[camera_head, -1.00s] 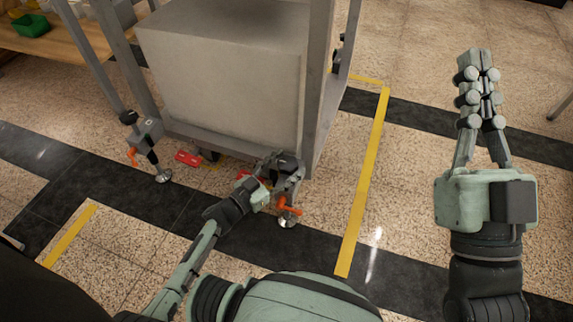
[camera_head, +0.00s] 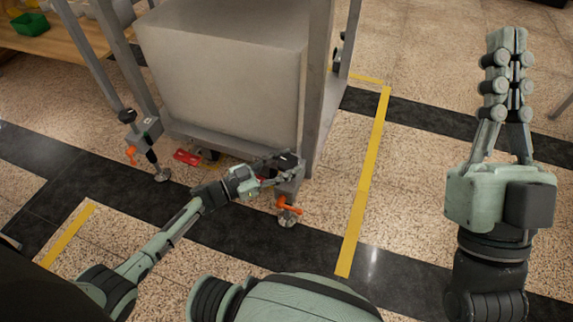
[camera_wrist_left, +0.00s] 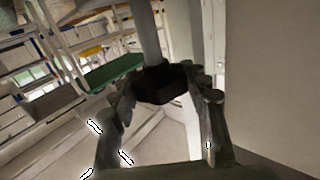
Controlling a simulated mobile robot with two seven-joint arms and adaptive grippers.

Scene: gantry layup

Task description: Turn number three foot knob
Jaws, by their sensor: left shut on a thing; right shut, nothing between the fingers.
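My left gripper (camera_head: 270,172) is at the near corner foot of the grey gantry frame. In the left wrist view its fingers are closed around a dark foot knob (camera_wrist_left: 165,82), with a grey post rising behind it. In the head view the fingers largely hide this knob. An orange lever (camera_head: 287,206) and a round foot pad (camera_head: 288,222) show below the gripper. Another foot knob (camera_head: 127,116) stands free at the left corner, above its own orange lever (camera_head: 131,154). I cannot read any foot number. My right gripper (camera_head: 507,65) is shut and empty, raised at the right.
A large grey block (camera_head: 220,80) fills the frame behind the knob, and a frame post (camera_head: 318,90) rises beside it. A red part (camera_head: 186,157) lies low under the frame. Yellow tape (camera_head: 364,190) marks the floor at right. The floor between my arms is clear.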

